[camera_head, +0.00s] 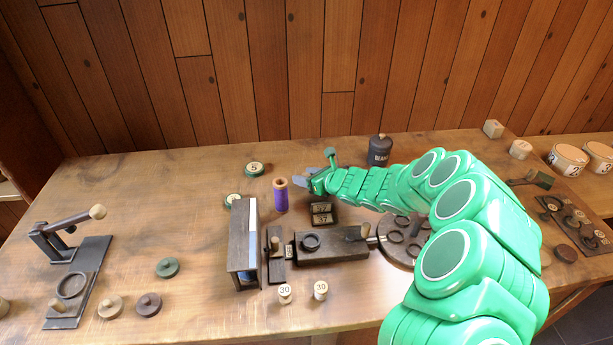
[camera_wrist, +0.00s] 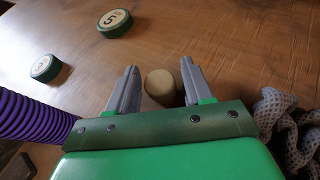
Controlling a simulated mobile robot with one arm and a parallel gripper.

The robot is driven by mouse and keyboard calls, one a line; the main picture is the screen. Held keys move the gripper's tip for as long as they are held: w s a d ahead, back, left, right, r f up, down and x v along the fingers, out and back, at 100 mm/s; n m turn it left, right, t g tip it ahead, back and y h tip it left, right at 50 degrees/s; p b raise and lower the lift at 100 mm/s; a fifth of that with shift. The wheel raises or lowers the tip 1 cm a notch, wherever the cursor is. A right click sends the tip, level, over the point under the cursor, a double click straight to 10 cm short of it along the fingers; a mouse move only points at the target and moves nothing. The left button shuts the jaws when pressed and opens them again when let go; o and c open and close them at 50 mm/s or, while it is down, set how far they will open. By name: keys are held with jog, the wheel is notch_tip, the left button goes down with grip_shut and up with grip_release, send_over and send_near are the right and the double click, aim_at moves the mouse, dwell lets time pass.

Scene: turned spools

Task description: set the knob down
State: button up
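The knob (camera_wrist: 160,85), a round pale wooden piece, is between the two grey fingers of my gripper (camera_wrist: 158,82) in the wrist view. A narrow gap shows on each side of it, so the fingers look parted around it rather than closed on it. It seems to be at the tabletop, though its underside is hidden. In the head view my gripper (camera_head: 312,182) is low over the back middle of the table, right of the purple spool (camera_head: 281,195). I cannot make out the knob there.
Two green-rimmed discs (camera_head: 254,168) (camera_head: 233,200) lie left of my gripper. A dark can (camera_head: 380,151) stands to its right. A dark upright holder (camera_head: 243,245) and a dark block fixture (camera_head: 345,246) are in front. Bare wood (camera_head: 170,195) lies at left.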

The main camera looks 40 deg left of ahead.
jog(key=shift+o, duration=0.4)
jog(key=shift+r, duration=0.2)
jog(key=v, duration=1)
jog(key=shift+w, duration=0.15)
jog(key=shift+v, duration=1)
